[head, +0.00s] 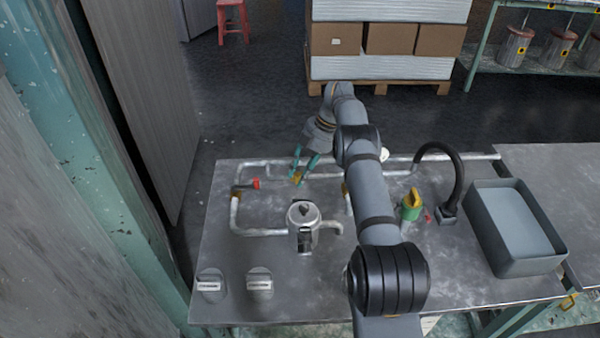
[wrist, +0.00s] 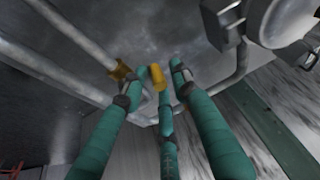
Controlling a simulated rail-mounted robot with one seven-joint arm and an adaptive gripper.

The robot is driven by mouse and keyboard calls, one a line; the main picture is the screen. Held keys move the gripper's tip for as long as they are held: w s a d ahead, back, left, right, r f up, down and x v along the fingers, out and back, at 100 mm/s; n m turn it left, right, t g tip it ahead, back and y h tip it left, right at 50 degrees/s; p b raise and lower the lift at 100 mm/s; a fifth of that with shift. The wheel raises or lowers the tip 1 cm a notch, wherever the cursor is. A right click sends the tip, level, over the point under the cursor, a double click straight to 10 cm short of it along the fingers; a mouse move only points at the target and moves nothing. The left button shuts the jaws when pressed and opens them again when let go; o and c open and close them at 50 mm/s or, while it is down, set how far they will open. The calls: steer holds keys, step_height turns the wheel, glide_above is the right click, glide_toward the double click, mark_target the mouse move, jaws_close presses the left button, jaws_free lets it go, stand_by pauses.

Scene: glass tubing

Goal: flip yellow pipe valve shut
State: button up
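The yellow valve handle (wrist: 157,77) shows in the wrist view as a small upright yellow piece between the fingertips. In the head view a small yellow piece (head: 297,178) shows at the tips of the teal fingers, on the back left of the pipework. My gripper (head: 302,172) has teal fingers pointing down at it. In the wrist view my gripper (wrist: 158,76) has its left and right fingertips apart, with a gap on each side of the yellow handle. The third finger's tip is close to the handle; I cannot tell whether they touch. A brass-coloured fitting (wrist: 120,70) is left of it on a pipe.
A red valve handle (head: 256,184) is to the left. A metal pot (head: 303,217) stands in front of my gripper. A green fitting with a yellow top (head: 412,204), a black curved hose (head: 457,172) and a grey basin (head: 512,262) are to the right.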

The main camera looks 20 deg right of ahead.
steer(key=shift+o, duration=0.2)
steer(key=shift+w, duration=0.15)
steer(key=shift+a+m+b, duration=0.2)
steer(key=shift+m+b, duration=0.15)
steer(key=shift+m, duration=0.05)
steer(key=shift+w+a+m+t+b, duration=0.1)
steer(key=shift+a+m+t+b, duration=0.5)
steer(key=shift+m, duration=0.3)
steer(key=shift+d, duration=0.15)
steer(key=shift+r, duration=0.1)
steer(key=shift+d+n+g+p, duration=0.45)
steer(key=shift+n+p, duration=0.35)
steer(key=shift+n, duration=0.1)
steer(key=shift+d+n, duration=0.15)
steer(key=shift+n, duration=0.25)
